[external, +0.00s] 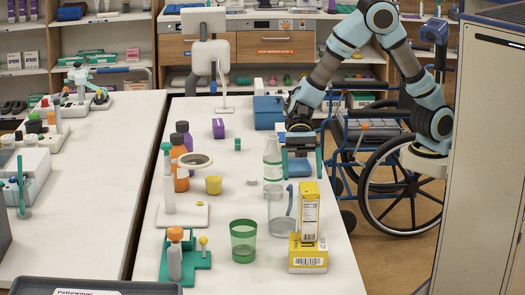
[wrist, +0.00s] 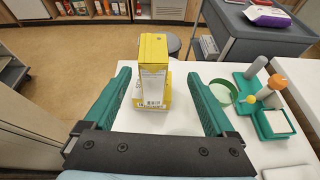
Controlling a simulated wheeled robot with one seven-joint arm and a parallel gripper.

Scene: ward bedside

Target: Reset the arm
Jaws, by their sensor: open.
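My arm (external: 345,42) reaches in from the right over the long white table, bent with its elbow high. My gripper (external: 301,170) hangs above the table's right side. Its two green fingers are spread wide in the wrist view (wrist: 157,78), and nothing is held between them. Beyond the fingertips in the wrist view stands an upright yellow and white box (wrist: 153,75). In the external view this upright box (external: 309,212) stands on a second yellow box (external: 308,255) lying flat. A blue item (external: 299,168) shows behind the fingers; its exact place is unclear.
A clear bottle (external: 272,160) and a clear jug (external: 282,218) stand close to my gripper. A green cup (external: 243,241), a yellow cup (external: 214,185) and dark-capped bottles (external: 180,165) stand farther left. A wheelchair (external: 400,185) is right of the table.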

